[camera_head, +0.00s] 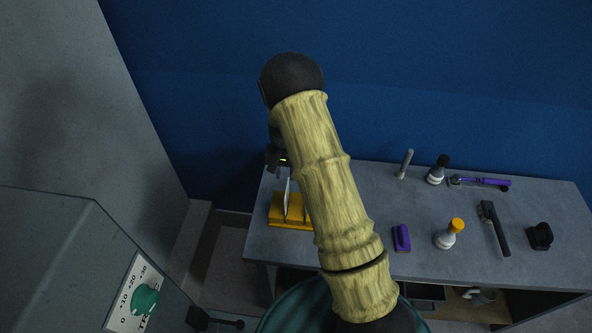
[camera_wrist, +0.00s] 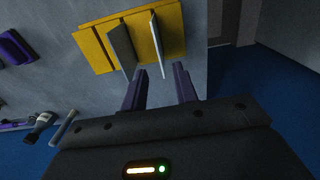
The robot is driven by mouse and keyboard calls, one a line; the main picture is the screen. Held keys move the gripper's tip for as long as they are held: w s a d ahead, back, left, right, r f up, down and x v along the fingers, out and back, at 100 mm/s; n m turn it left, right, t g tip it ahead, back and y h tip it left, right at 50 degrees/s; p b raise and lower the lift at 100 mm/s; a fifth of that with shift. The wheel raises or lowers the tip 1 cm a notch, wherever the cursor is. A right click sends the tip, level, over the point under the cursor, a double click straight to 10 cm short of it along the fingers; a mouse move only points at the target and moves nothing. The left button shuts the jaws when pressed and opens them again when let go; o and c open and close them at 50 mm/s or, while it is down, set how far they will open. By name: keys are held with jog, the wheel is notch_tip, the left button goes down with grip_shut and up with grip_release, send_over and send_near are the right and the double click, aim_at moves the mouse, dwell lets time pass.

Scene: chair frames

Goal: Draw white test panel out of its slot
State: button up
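A yellow rack (camera_head: 288,223) stands at the left end of the grey table; it also fills the top of the wrist view (camera_wrist: 98,58). Two thin panels stand upright in it. The white panel (camera_wrist: 157,42) is the right one in the wrist view and also shows in the head view (camera_head: 287,196). A greyer panel (camera_wrist: 121,46) stands to its left. My gripper (camera_wrist: 161,72) is open, its purple fingers apart, with the near edge of the white panel seen between the fingertips. I cannot tell whether either finger touches it. My arm partly hides the rack in the head view.
On the table (camera_head: 350,260) to the right are a purple block (camera_head: 401,238), a yellow-capped bottle (camera_head: 447,235), a black-capped bottle (camera_head: 436,171), a grey cylinder (camera_head: 405,163) and several tools. A blue wall (camera_head: 430,80) rises behind. A cabinet with a green knob (camera_head: 145,298) stands front left.

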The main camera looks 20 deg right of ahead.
aim_at(287, 188)
jog(key=f+b, duration=0.2)
jog(key=f, duration=0.2)
jog(key=f+b, duration=0.3)
jog(key=f, duration=0.1)
jog(key=shift+s+d+f, duration=0.15)
jog(key=shift+s+f, duration=0.05)
jog(key=shift+r, duration=0.2)
jog(key=shift+c, duration=1.3)
grip_shut()
jog(key=shift+r, duration=0.2)
